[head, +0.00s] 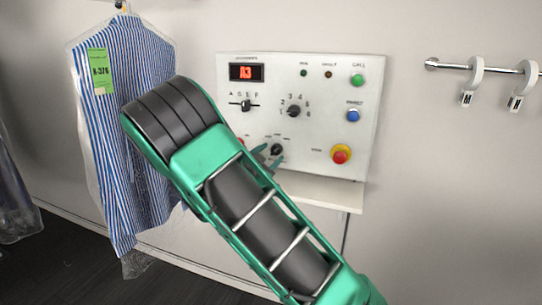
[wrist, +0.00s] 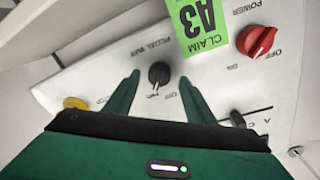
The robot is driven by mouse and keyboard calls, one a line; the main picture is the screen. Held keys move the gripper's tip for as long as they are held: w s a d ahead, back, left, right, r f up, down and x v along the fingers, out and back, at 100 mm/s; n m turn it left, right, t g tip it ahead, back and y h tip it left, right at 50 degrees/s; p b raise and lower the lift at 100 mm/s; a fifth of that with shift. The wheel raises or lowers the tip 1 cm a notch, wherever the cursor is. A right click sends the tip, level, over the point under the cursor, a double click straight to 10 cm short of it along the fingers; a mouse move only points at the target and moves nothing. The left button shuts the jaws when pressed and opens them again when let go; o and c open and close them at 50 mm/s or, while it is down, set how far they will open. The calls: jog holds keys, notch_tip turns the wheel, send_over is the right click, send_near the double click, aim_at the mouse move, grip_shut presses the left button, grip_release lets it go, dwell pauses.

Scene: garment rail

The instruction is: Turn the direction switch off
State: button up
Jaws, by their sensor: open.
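The control panel (head: 330,75) is a white box on the wall. Its direction switch looks to be the black rotary knob (head: 277,149) low on the panel, with small labels around it that are hard to read. The knob also shows in the wrist view (wrist: 158,75), where the panel appears roughly upside down. My gripper (head: 268,156) is open at the panel's lower left. In the wrist view, the two green fingers of my gripper (wrist: 160,84) stand either side of the knob, with visible gaps. Whether the fingertips reach its depth is unclear.
A red power knob (wrist: 257,41) and a green claim tag (wrist: 197,24) are close by. The panel also has a selector (head: 293,110), a slider (head: 246,105) and a red-yellow stop button (head: 341,154). A bagged striped shirt (head: 130,130) hangs left; a rail (head: 450,66) is right.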

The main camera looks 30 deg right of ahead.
jog(key=shift+x, duration=0.9)
